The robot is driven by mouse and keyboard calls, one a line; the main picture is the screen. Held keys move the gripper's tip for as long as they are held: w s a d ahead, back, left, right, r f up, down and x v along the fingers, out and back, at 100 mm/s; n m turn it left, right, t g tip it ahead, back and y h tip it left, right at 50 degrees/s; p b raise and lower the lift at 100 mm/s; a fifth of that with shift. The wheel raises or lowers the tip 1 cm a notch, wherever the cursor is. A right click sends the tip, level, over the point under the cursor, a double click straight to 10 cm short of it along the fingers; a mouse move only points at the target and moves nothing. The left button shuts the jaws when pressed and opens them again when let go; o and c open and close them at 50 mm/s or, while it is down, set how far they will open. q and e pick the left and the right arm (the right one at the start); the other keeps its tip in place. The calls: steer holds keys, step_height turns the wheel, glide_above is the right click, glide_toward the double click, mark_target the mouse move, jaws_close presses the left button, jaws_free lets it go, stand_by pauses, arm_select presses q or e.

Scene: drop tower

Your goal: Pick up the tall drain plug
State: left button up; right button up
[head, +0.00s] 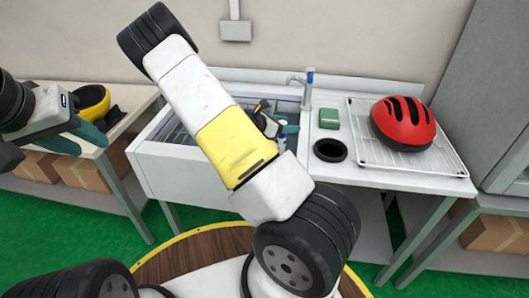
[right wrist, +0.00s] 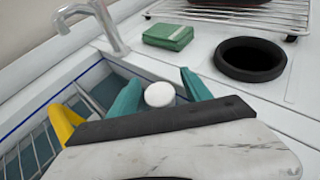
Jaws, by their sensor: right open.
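A white round-topped piece, which looks like the tall drain plug (right wrist: 160,94), shows between the teal fingers of my right gripper (right wrist: 163,92) in the right wrist view. Its lower part is hidden behind the gripper body. The fingers are apart, one on each side of it; I cannot tell whether either touches it.
The sink (head: 160,135) has a faucet (head: 308,88) behind it. A green sponge (head: 329,118), a black round hole (head: 330,150) and a wire rack (head: 440,148) with a red helmet (head: 403,122) are to the right. A yellow-and-black item (head: 95,100) lies on the left table.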

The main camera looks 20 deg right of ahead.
steer(key=shift+d, duration=0.1)
jaws_close()
stand_by(1.3)
